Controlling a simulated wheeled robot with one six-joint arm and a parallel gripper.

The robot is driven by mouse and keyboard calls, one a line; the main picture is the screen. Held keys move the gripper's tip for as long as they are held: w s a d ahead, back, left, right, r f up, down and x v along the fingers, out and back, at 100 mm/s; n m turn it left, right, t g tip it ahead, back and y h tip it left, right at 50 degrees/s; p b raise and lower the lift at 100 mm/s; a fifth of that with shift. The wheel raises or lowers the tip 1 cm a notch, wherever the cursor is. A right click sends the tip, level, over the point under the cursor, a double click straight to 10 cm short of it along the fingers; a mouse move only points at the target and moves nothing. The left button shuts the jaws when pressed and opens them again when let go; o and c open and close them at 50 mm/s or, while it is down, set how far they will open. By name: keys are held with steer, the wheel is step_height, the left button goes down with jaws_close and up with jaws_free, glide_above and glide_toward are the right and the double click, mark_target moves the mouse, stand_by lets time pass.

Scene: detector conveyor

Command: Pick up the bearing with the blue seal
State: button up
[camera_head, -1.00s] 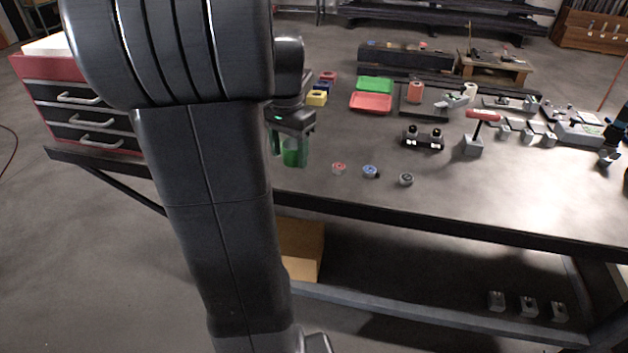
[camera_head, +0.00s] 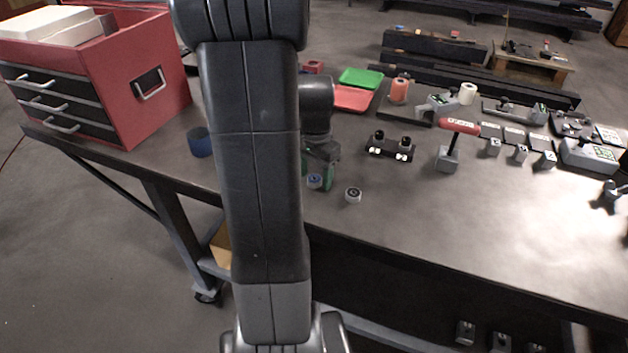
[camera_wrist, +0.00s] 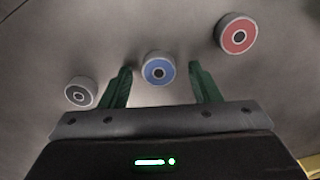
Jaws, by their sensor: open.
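The bearing with the blue seal (camera_wrist: 158,69) lies flat on the workbench, between the open green fingers of my gripper (camera_wrist: 159,86) in the wrist view. Neither finger appears to touch it. In the head view the blue-sealed bearing (camera_head: 315,181) shows beside the green fingers of my gripper (camera_head: 317,174), partly hidden by my arm. A bearing with a red seal (camera_wrist: 237,34) lies to the upper right in the wrist view; my arm hides it in the head view. A bearing with a black seal (camera_wrist: 81,93) lies to the left, just outside the left finger; it also shows in the head view (camera_head: 353,195).
A black fixture with two posts (camera_head: 390,148) and a red-handled tool on a grey block (camera_head: 448,158) stand further back right. A red tool chest (camera_head: 150,85) and a blue cylinder (camera_head: 200,142) are on the left. The bench's front right is clear.

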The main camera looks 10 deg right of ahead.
mark_target(316, 178)
steer(key=c, duration=1.1)
step_height(316, 178, up, 10)
